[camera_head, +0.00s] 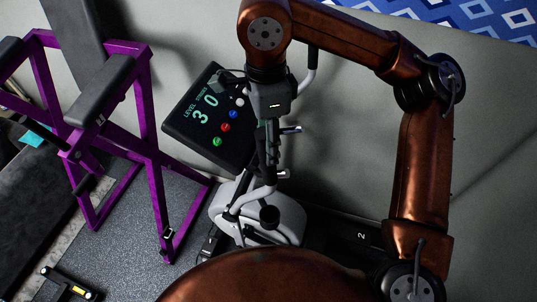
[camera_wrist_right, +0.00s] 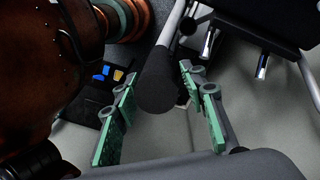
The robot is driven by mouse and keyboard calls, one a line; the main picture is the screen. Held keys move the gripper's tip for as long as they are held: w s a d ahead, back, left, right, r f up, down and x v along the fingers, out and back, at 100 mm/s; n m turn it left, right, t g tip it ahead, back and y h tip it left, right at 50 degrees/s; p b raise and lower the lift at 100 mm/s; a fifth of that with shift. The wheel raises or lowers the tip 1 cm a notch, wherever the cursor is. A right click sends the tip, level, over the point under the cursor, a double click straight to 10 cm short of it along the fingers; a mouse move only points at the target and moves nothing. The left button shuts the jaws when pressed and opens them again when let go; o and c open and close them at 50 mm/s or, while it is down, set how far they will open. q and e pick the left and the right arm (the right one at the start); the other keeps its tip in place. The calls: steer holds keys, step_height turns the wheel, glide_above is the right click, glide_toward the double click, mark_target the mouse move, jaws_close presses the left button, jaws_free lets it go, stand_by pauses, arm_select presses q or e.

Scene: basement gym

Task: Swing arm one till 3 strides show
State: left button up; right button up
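The exercise machine's console (camera_head: 208,115) shows LEVEL and STRIDES, with the digits 3 and 0; the 0 appears to be under STRIDES. The machine's pale body (camera_head: 285,215) stands below. My right gripper (camera_head: 268,142) points down beside the console, over a swing arm. In the right wrist view, my right gripper (camera_wrist_right: 162,112) has its green-padded fingers spread. A black handle grip (camera_wrist_right: 156,80) lies between and beyond them, with no clear contact. Another pale swing arm (camera_head: 308,78) rises behind my right arm. No number one label is readable. My left gripper is not in view.
A purple rack (camera_head: 157,190) with black pads stands left of the console. A dark strip (camera_head: 340,232) marked 2 lies right of the machine. Grey floor (camera_head: 345,150) is open behind it, and a blue patterned rug (camera_head: 480,15) lies at top right.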

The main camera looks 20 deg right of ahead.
steer(key=shift+s+f+p, duration=0.15)
steer(key=shift+f+p, duration=0.4)
steer(key=shift+f, duration=2.1)
steer(key=shift+c, duration=0.6)
jaws_close()
steer(key=shift+r, duration=0.1)
